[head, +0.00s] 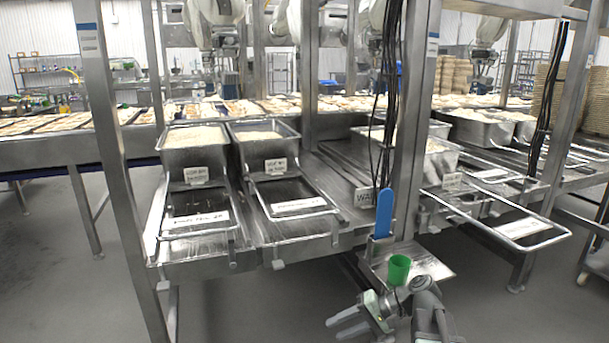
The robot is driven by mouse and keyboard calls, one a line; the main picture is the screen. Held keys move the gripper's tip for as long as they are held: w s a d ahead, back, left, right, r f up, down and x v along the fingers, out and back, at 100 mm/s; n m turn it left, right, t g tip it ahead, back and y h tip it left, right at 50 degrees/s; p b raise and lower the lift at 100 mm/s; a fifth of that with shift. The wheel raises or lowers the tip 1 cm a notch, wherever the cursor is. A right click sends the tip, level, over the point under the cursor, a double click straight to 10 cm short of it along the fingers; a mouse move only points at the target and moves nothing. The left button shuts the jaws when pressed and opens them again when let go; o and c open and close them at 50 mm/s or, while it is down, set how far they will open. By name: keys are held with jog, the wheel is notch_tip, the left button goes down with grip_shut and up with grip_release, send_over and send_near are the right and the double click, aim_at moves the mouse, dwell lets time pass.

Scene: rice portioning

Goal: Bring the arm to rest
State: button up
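My arm is low at the bottom edge, right of centre, in the head view. My gripper (334,329) points left over the grey floor. Its two pale fingers are apart, with nothing visible between them. A green cup (398,271) shows just above my arm, in front of a small metal shelf (432,266). I cannot tell whether the cup rests on the shelf. A blue-handled tool (384,213) stands upright at the back of that shelf, its lower end hidden.
Metal pans of rice, left (193,158) and middle (266,153), sit on the steel line behind sloped trays. A wire handle (540,241) juts out at the right. A steel post (410,130) rises behind the shelf. The floor (240,310) left of my gripper is clear.

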jog(key=s+a+f+n+g+h, duration=0.2)
jog(key=s+a+f+h, duration=0.3)
jog(key=f, duration=0.3)
jog(key=d+f+h, duration=0.2)
jog(key=d+h, duration=0.4)
jog(key=d, duration=0.4)
notch_tip(320, 180, up, 38)
jog(key=p, duration=3.8)
jog(key=shift+s+d+t, duration=0.2)
jog(key=shift+d+t, duration=0.2)
jog(key=shift+f, duration=0.1)
